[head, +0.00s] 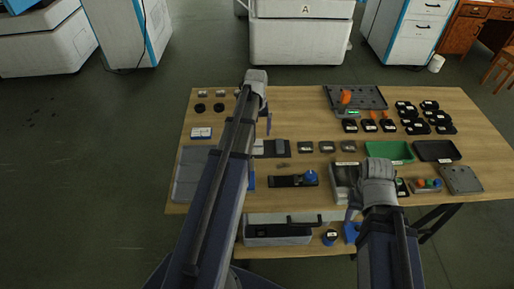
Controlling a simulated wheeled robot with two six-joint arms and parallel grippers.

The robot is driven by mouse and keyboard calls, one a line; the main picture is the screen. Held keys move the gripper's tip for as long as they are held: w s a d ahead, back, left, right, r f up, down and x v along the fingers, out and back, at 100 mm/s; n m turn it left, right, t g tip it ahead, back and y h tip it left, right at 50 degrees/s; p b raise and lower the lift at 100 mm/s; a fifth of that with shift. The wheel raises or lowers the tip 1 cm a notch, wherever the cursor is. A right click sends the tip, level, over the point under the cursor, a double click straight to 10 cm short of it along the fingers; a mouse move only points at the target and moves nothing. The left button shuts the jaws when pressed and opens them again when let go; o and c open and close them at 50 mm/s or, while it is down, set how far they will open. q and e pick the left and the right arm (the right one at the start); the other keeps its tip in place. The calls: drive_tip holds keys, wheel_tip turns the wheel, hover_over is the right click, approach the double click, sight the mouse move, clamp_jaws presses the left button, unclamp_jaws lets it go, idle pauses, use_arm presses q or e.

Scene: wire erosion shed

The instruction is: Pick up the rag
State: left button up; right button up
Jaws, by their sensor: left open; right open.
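No rag shows clearly. A small blue patch (352,232) at the table's front edge, just below my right gripper, could be a folded cloth, but it is partly covered and I cannot tell. My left gripper (267,124) is open and empty over the middle back of the table, at the end of my long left arm. My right gripper (354,207) is open over the right front of the table, and its arm hides what lies beneath it. My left arm hides a strip of the table's left part.
The wooden table (290,103) holds a grey tray (370,93) at the back, a green tray (388,151), several black parts at the right, a grey mat (190,175) at the left and a long grey box (262,232) at the front. White cabinets (300,40) stand behind.

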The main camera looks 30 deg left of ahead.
sight(257, 145)
use_arm(q)
drive_tip(key=shift+d+f+b, duration=0.15)
drive_tip(key=shift+f+b, duration=3.15)
drive_tip(key=shift+f, duration=0.35)
drive_tip(key=shift+r, duration=0.1)
clamp_jaws()
drive_tip(key=shift+r, duration=0.1)
wheel_tip(257, 145, up, 10)
drive_tip(key=p, duration=1)
